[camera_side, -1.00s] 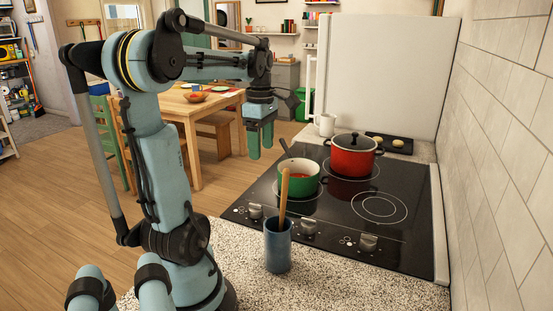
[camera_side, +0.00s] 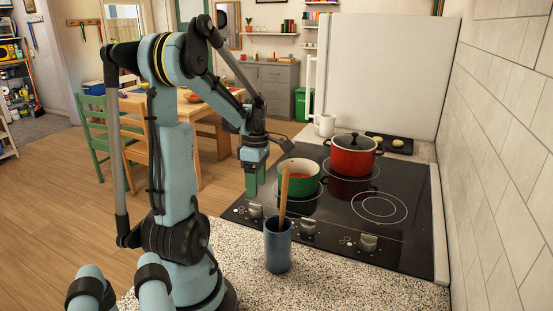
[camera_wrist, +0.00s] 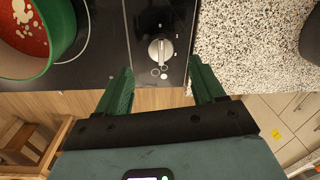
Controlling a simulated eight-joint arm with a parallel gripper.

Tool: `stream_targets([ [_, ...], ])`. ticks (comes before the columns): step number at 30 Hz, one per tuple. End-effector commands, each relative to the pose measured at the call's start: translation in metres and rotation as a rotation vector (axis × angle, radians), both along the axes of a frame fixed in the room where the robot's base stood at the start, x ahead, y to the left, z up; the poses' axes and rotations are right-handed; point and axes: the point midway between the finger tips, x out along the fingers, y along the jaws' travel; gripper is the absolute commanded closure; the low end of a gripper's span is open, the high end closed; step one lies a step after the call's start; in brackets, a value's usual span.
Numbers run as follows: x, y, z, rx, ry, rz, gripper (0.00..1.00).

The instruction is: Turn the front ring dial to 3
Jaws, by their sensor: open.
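Several grey dials sit along the black hob's front edge in the side view: left (camera_side: 256,211), middle (camera_side: 308,227) and right (camera_side: 368,242). Which is the front ring dial cannot be told from its small markings. My gripper (camera_side: 251,192) points down just above the left dial, apart from it. In the wrist view one dial (camera_wrist: 160,52) lies just beyond and between the open, empty fingers of my gripper (camera_wrist: 160,76). Small marks surround it, but its setting is too small to read. Part of another dial's surroundings is out of view.
A green pot (camera_side: 299,180) of red food stands close to my gripper; it also shows in the wrist view (camera_wrist: 60,50). A blue cup (camera_side: 278,250) with a wooden spoon stands on the speckled counter before the dials. A red lidded pot (camera_side: 352,160) stands behind.

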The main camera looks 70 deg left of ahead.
Motion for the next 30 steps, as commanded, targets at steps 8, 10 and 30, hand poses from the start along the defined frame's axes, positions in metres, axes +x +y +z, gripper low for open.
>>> stream_targets([
  [8, -0.001, -0.002, -0.040, 0.001, -0.001, 0.000, 0.32],
  [10, -0.001, -0.002, -0.048, 0.001, -0.001, 0.000, 0.32],
  [30, -0.002, -0.004, -0.072, 0.001, -0.001, 0.000, 0.38],
])
